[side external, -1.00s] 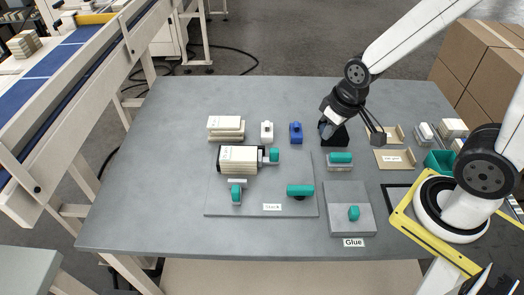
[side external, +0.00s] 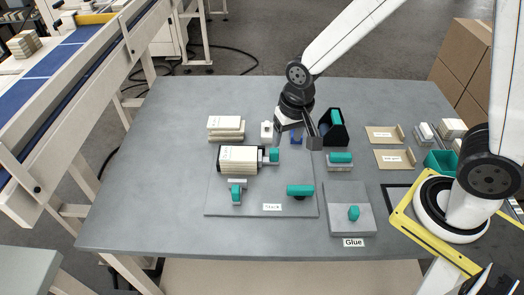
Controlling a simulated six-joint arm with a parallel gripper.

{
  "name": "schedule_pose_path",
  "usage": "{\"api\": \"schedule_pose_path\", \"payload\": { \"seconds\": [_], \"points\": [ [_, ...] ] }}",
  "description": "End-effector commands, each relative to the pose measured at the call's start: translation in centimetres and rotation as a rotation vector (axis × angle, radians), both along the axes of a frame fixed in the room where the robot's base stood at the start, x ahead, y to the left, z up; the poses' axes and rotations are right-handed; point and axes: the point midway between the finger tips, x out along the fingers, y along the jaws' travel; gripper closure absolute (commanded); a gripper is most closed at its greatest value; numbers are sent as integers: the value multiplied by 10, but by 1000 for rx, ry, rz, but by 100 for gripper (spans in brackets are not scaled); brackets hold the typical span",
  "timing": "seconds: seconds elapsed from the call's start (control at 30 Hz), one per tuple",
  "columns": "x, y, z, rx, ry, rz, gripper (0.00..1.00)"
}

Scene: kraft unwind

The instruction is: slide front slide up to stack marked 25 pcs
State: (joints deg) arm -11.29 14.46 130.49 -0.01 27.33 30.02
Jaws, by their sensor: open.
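A stack of cream cards (side external: 238,160) in a dark wrap stands on the grey plate labelled "Stack" (side external: 225,208); the print on its label is too small to read. The front slide, with a teal knob (side external: 236,192) and a pale bar (side external: 237,181), sits just in front of the stack, with a small gap between bar and stack. A second slide with a teal knob (side external: 274,155) is at the stack's right side. My gripper (side external: 294,144) is open and empty, above the table to the right of and behind the second slide.
A teal handle (side external: 300,190) lies on the plate's right part. Another card stack (side external: 225,127) and a white block (side external: 267,131) stand behind; a blue block (side external: 296,139) is partly hidden by my gripper. A black holder (side external: 334,132), a teal-topped block (side external: 340,161) and the glue plate (side external: 340,200) are at right.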

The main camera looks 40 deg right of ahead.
Motion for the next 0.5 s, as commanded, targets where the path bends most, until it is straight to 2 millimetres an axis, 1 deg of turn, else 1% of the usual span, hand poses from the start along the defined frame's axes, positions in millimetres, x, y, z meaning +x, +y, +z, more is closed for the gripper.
{"api": "schedule_pose_path", "payload": {
  "seconds": [0.03, 0.1, 0.3, 0.4, 0.5],
  "points": [
    [7, 13, -5, 5, 18, -34, 35],
    [16, 30, -10, 11, 38, -96, 35],
    [34, 79, -27, 16, 92, -273, 35],
    [39, 99, -35, 12, 113, -349, 35],
    [41, 115, -42, 8, 127, -405, 35]
  ]
}}
